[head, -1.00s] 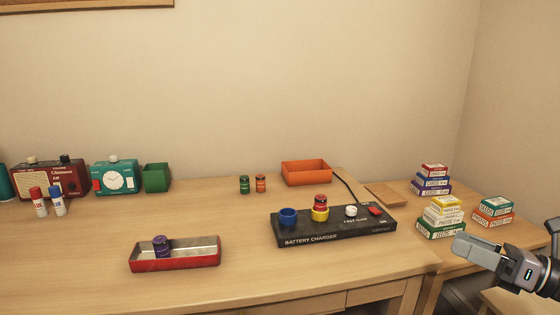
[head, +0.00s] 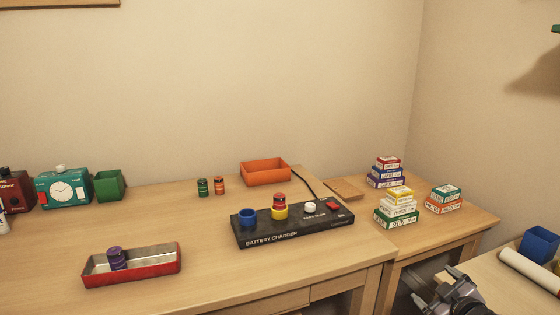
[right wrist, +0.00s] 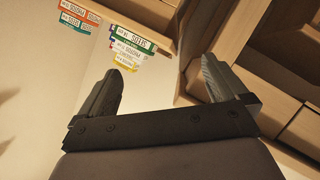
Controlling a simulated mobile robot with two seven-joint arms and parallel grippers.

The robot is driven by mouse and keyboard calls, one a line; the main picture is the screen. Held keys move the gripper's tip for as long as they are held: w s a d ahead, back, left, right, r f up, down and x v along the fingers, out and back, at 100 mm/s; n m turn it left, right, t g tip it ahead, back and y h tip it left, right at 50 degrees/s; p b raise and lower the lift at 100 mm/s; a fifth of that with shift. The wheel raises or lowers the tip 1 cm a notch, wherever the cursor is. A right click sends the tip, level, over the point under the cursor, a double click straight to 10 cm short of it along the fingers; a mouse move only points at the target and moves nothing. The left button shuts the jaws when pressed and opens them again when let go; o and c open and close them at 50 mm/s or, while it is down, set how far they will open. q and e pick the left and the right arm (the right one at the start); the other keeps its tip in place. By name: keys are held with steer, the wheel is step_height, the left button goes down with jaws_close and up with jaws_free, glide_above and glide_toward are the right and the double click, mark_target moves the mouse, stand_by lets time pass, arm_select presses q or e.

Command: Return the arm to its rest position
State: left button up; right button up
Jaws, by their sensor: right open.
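My right gripper (head: 458,290) is low at the right in the head view, in front of the side desk and below its top. In the right wrist view its two fingers (right wrist: 160,88) stand wide apart with nothing between them. Beyond the fingers, the wrist view shows stacked card boxes (right wrist: 130,48) and wooden desk parts. My left gripper is not in either view.
A black battery charger (head: 290,228) holds a red battery (head: 279,200) in its yellow socket. A red tray (head: 150,271) holds a purple battery (head: 116,258). Stacked boxes (head: 397,210) stand on the side desk. A blue bin (head: 538,246) and paper roll (head: 528,269) lie right.

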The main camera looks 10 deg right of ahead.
steer(key=s+a+f+g+y, duration=0.1)
steer(key=s+a+f+y, duration=0.1)
steer(key=s+a+f, duration=0.45)
steer(key=s+a+f+g+y, duration=0.1)
steer(key=s+a+f, duration=0.3)
steer(key=a, duration=0.5)
steer(key=s+a+f+m+g+y, duration=0.1)
steer(key=s+a+f+m+y, duration=0.15)
steer(key=s+a, duration=0.9)
step_height(320, 180, up, 14)
steer(key=p, duration=1.6)
steer(key=shift+s+r+p, duration=0.2)
steer(key=shift+s+p, duration=0.1)
steer(key=shift+s, duration=0.05)
